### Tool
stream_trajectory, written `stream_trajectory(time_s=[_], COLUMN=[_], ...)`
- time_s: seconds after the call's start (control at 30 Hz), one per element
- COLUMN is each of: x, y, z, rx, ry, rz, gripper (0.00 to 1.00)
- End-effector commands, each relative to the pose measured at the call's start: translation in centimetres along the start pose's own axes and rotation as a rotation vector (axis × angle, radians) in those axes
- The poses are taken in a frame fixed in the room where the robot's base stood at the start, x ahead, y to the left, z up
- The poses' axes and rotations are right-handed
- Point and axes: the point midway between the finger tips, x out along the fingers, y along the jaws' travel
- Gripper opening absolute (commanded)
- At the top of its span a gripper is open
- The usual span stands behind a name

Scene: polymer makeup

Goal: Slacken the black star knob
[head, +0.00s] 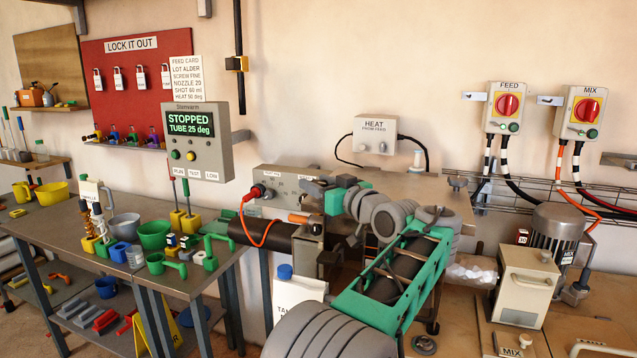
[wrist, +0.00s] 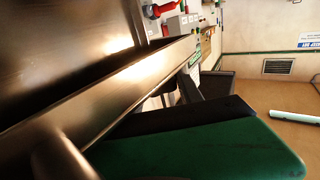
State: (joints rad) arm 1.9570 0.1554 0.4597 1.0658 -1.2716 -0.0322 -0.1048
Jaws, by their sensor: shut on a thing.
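My gripper (head: 317,188) is at the end of my green and grey arm, in front of the grey box on the bench in the head view. Its dark jaws are shut on a small dark piece, which I take to be the black star knob. The knob's star outline is hidden by the jaws and cannot be made out. In the wrist view a green and black part of my gripper fills the bottom, close beside a long metal edge. The knob cannot be picked out there.
A dark barrel (head: 264,236) with an orange cable lies just below my gripper. An orange-tipped handle (head: 299,218) is close by. The control panel (head: 196,143) reads STOPPED. Cups and tools crowd the left bench (head: 60,224). A beige box (head: 524,286) stands at right.

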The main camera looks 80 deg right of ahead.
Motion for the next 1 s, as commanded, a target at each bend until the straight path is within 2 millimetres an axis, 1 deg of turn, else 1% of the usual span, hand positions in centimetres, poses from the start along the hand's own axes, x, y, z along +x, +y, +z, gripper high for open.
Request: stream_trajectory(time_s=[0.13, 0.17, 0.4, 0.43, 0.63, 0.73, 0.83, 1.0], x=[0.0, 0.0, 0.0, 0.0, 0.0, -0.6, -2.3, -5.9], y=[0.1, 0.1, 0.0, 0.0, 0.0, 0.0, 0.1, 0.1], z=[-0.1, -0.1, -0.1, -0.1, 0.0, 0.0, 0.1, 0.1], rx=[-0.002, -0.002, -0.001, -0.001, -0.001, -0.001, -0.001, -0.001], ry=[0.002, 0.002, 0.001, 0.001, 0.001, 0.001, 0.0, 0.0], rz=[0.003, 0.002, 0.002, 0.002, 0.001, 0.002, 0.005, 0.006], gripper=[0.03, 0.44, 0.63, 0.65, 0.65, 0.65, 0.65, 0.65])
